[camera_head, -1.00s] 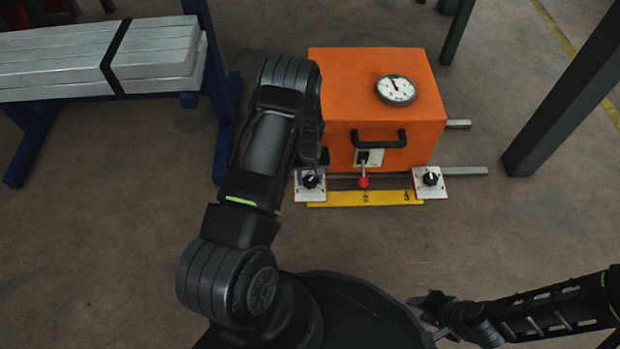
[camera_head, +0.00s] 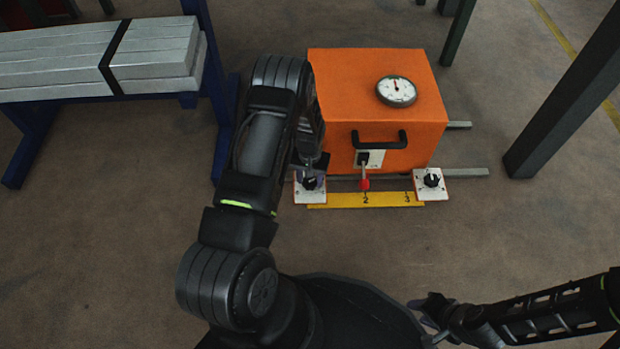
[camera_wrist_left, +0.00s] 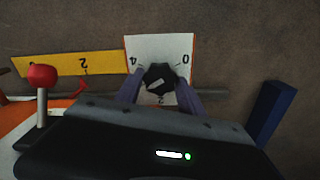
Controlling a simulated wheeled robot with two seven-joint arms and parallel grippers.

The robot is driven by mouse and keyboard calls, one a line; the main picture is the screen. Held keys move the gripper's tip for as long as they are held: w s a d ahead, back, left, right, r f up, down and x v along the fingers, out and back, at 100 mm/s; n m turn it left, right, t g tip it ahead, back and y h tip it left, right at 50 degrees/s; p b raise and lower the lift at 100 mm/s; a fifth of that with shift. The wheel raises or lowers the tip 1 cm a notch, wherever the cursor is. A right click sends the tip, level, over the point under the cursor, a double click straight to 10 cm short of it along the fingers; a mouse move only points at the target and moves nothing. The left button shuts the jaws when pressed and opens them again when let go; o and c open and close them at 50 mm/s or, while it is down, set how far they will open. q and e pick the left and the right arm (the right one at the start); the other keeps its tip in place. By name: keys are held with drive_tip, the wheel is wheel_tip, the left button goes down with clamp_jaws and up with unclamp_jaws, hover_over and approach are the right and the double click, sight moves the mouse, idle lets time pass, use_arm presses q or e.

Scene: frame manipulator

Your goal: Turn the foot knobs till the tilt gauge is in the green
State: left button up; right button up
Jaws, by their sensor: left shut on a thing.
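The orange box (camera_head: 365,75) has a white round tilt gauge (camera_head: 402,95) on top. A black left foot knob sits on a white plate (camera_head: 309,197) at the box's front left. In the left wrist view the knob (camera_wrist_left: 159,78) stands between my left gripper's (camera_wrist_left: 160,87) two fingers, which are shut on it. The right foot knob (camera_head: 431,180) is on a matching plate at the front right, untouched. My right gripper (camera_head: 422,308) is low at the right, away from the box; its jaws are too small to judge.
A red-tipped lever (camera_head: 364,183) and black handle (camera_head: 379,140) stick out between the knobs. A yellow numbered strip (camera_head: 340,201) lies in front. A blue rack with metal bars (camera_head: 50,65) stands left, a dark post (camera_head: 565,100) right. Floor in front is clear.

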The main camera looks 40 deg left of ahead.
sight(310, 181)
use_arm(q)
drive_tip(key=o, duration=1.4)
drive_tip(key=shift+c, duration=0.2)
drive_tip(key=shift+r, duration=0.1)
wheel_tip(310, 181, up, 8)
drive_tip(key=p, duration=0.3)
drive_tip(key=shift+f, duration=0.2)
